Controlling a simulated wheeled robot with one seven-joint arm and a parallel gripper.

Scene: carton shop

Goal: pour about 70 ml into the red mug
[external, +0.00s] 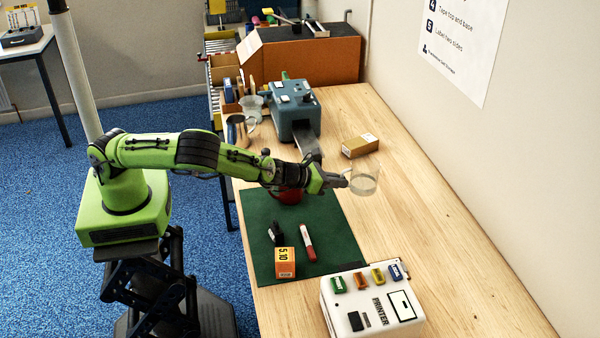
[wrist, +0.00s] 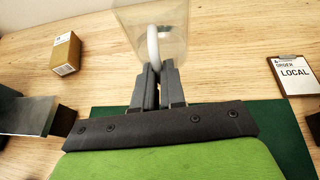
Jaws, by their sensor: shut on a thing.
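My gripper (external: 341,180) is shut on the handle of a clear jug (external: 365,181), which looks upright, to the right of the green mat. In the wrist view the fingers (wrist: 158,72) close on the jug's pale handle, and the clear jug wall (wrist: 176,28) stands beyond them. Clear liquid seems to show in its lower part; the amount is hard to read. The red mug (external: 290,197) is on the far part of the mat, below and behind my wrist, partly hidden by my arm. It does not show in the wrist view.
The green mat (external: 262,226) also holds an orange box (external: 285,262), a red-and-white marker (external: 308,243) and a black item. A white printer (external: 372,300) stands nearer. A brown carton (external: 360,145) and blue machine (external: 294,108) stand farther back. Bare table lies to the right.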

